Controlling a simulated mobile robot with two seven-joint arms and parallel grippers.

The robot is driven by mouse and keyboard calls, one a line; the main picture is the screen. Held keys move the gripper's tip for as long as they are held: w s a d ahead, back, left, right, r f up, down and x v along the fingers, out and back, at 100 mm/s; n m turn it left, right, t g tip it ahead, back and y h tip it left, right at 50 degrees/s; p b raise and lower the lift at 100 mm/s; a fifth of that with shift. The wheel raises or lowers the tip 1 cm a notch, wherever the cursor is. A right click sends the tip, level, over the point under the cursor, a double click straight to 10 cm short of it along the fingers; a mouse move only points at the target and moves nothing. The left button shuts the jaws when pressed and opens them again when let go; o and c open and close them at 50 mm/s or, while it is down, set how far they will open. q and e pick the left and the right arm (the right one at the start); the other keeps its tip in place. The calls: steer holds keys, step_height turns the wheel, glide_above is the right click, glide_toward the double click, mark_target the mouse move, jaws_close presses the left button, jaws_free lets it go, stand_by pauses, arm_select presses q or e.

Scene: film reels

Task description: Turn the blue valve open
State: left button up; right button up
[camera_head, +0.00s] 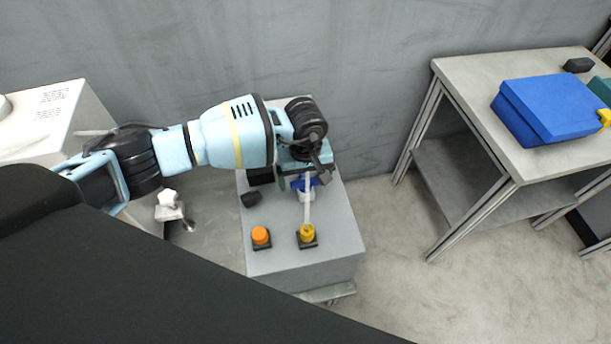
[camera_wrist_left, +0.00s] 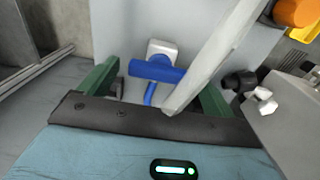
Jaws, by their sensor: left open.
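The blue valve (camera_head: 309,183) is on top of the grey box (camera_head: 300,259), mostly hidden under my left gripper (camera_head: 304,176) in the head view. In the left wrist view the blue valve (camera_wrist_left: 158,69) shows as a bar handle on a white base (camera_wrist_left: 161,48). My left gripper (camera_wrist_left: 155,88) is open there, its green fingers to either side of the handle in the picture, with nothing held. I cannot tell whether a finger touches it. My right gripper is in neither view.
An orange button (camera_head: 260,235) and black knob (camera_head: 251,198) are on the box. A table with a blue case (camera_head: 548,108) stands right.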

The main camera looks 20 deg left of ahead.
arm_select(q)
steer(key=c, duration=1)
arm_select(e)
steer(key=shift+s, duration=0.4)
